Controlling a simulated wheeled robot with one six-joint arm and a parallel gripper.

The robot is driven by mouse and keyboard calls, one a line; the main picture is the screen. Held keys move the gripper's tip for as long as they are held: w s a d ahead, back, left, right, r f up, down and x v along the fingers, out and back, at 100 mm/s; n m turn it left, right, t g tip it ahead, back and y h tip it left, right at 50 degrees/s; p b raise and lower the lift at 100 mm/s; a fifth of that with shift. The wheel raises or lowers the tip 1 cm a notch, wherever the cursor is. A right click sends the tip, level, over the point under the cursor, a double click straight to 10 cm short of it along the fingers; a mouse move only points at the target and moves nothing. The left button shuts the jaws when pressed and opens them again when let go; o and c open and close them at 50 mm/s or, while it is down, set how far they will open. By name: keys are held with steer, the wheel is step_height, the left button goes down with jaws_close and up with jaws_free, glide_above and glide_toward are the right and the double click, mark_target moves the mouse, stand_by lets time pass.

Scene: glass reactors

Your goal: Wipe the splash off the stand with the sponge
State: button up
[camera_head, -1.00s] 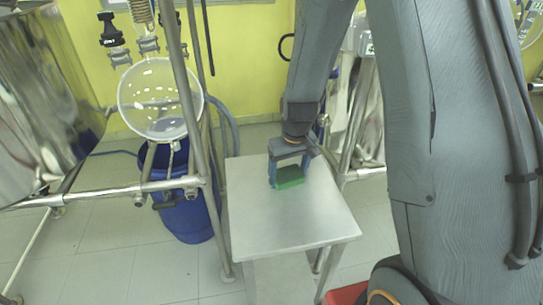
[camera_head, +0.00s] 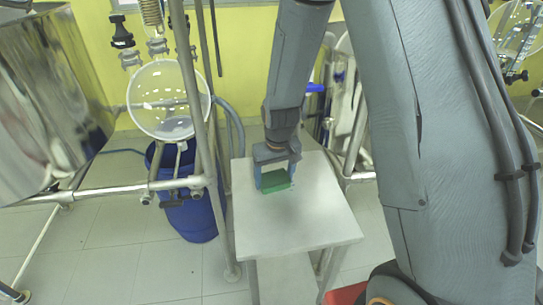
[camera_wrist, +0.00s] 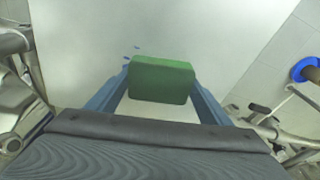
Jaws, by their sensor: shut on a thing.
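The stand (camera_head: 290,225) is a square grey metal table in the middle of the head view. My gripper (camera_head: 274,188) is over its far left part, pointing down. Its blue fingers are shut on the green sponge (camera_head: 275,181), which is at or just above the top; contact is not clear. In the wrist view the sponge (camera_wrist: 162,80) sits between the two fingers. A few small blue drops, the splash (camera_wrist: 126,58), show on the stand just left of the sponge. In the head view I cannot make out the splash clearly.
A blue barrel (camera_head: 192,212) stands on the floor left of the stand. A round glass vessel (camera_head: 168,100) and metal frame tubes (camera_head: 207,150) rise beside it. Another metal frame stands behind the stand on the right. The near part of the stand's top is bare.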

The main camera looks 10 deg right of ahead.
mark_target(274, 178)
steer(key=shift+r+p, duration=2.8)
steer(key=shift+r, duration=1.3)
